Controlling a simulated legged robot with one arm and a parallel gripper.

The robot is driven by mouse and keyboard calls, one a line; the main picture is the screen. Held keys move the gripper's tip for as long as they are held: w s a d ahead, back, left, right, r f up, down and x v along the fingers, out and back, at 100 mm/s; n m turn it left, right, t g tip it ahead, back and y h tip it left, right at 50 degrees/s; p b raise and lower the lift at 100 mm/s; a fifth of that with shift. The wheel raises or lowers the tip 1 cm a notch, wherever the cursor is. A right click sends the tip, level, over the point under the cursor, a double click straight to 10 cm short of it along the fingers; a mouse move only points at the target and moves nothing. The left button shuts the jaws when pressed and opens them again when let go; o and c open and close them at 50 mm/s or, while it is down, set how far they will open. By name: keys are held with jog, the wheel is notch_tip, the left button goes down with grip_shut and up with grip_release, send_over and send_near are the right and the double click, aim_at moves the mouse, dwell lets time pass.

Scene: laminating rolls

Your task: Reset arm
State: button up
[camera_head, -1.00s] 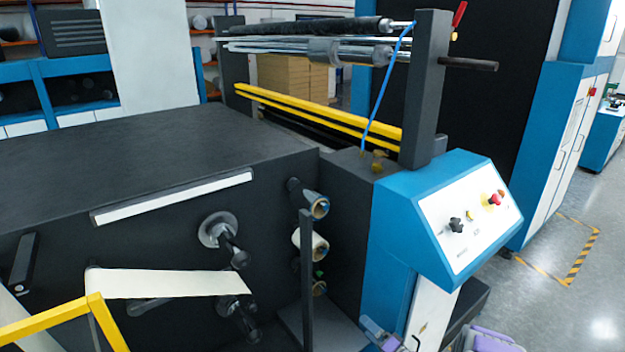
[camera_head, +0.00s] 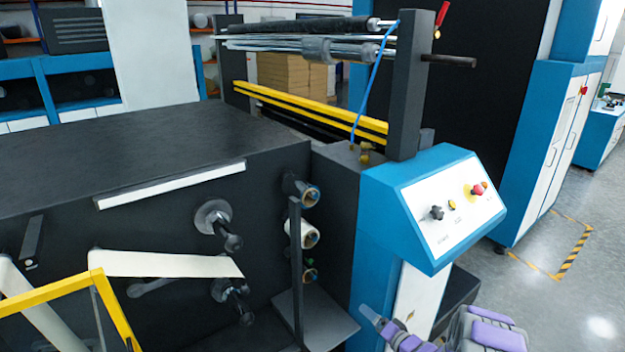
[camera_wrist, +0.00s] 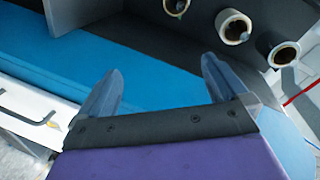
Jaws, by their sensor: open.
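My gripper (camera_wrist: 162,90) is open in the wrist view, with its two fingers wide apart and nothing between them. Behind the fingers is the blue side panel (camera_wrist: 160,78) of a machine. In the head view my arm with purple panels (camera_head: 490,332) shows at the bottom right, and my gripper (camera_head: 372,318) points left in front of the white lower part of the control stand. The fingers look apart from the machine, though the exact gap cannot be told.
A blue control console (camera_head: 425,205) with knobs and a red button stands close by. Several roll ends, one a white roll (camera_head: 303,234), stick out of the dark machine (camera_head: 150,165). A yellow rail (camera_head: 45,293) is at lower left. Open floor (camera_head: 560,300) lies to the right.

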jog(key=d+r+n+g+h, duration=0.25)
jog(key=d+r+h, duration=0.35)
jog(key=r, duration=0.4)
jog(key=s+r+g+h, duration=0.4)
jog(key=s+r+g, duration=0.1)
jog(key=s+r, duration=0.7)
jog(key=s+a+r+n+g, duration=0.1)
jog(key=s+a+r+g, duration=0.1)
jog(key=s, duration=1.1)
jog(key=s+a+r+n+g+y, duration=0.1)
jog(key=s+a+r+g, duration=0.2)
jog(key=s, duration=1)
jog(key=s+a+r+n+g, duration=0.1)
jog(key=s+a, duration=0.5)
jog(key=s, duration=0.7)
jog(key=shift+s+r+g+y, duration=0.15)
jog(key=shift+r+g+y, duration=0.15)
jog(key=shift+r+g, duration=0.5)
jog(key=shift+a, duration=0.15)
